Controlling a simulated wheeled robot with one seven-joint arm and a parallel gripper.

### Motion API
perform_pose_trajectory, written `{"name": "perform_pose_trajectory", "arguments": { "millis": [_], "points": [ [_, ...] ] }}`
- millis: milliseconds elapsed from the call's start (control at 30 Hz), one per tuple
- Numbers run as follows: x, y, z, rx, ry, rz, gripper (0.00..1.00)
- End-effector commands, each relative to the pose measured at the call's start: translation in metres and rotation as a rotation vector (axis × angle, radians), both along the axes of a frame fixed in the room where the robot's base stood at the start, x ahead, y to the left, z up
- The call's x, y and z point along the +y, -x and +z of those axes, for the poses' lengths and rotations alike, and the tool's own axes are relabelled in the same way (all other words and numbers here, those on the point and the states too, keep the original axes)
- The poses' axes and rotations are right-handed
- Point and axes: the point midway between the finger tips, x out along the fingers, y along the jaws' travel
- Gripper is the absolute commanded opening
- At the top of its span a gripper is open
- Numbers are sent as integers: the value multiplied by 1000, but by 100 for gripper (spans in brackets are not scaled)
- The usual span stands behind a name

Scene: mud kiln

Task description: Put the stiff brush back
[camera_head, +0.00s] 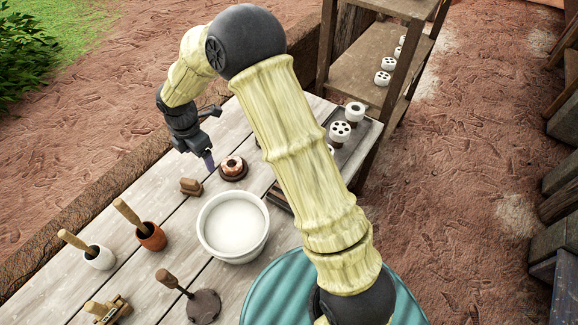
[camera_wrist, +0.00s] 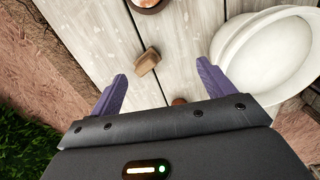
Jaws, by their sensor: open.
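My gripper (camera_head: 207,158) hangs above the far part of the wooden table (camera_head: 140,200). In the wrist view its two purple fingers (camera_wrist: 162,84) are spread wide with nothing between them. A small brown block-shaped thing (camera_head: 191,186), which could be the stiff brush, lies on the planks just below the gripper. It also shows in the wrist view (camera_wrist: 147,62), beyond the fingertips and apart from them. Another brown wooden piece (camera_head: 108,310) lies at the near left edge and may also be a brush; I cannot tell which is the stiff one.
A white bowl (camera_head: 233,225) stands right of the block. A dark-based ringed piece (camera_head: 233,167) sits behind it. A white pot (camera_head: 99,258) and an orange pot (camera_head: 151,237) hold wooden handles. A dark disc (camera_head: 203,306) lies in front. A shelf (camera_head: 380,70) stands behind.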

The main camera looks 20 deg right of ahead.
Motion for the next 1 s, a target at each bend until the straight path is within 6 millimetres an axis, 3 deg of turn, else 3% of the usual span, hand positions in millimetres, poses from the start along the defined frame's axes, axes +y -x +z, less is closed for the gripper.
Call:
{"name": "perform_pose_trajectory", "arguments": {
  "millis": [33, 300, 600, 700, 800, 1000],
  "points": [
    [-20, 8, 13, -14, -4, -132, 81],
    [-110, 65, 58, -74, -66, -895, 81],
    [-188, 155, 85, -117, -208, -1767, 81],
    [-202, 178, 87, -119, -256, -1977, 81],
    [-208, 190, 88, -118, -281, -2087, 81],
    [-208, 191, 87, -116, -284, -2109, 81]
  ]
}}
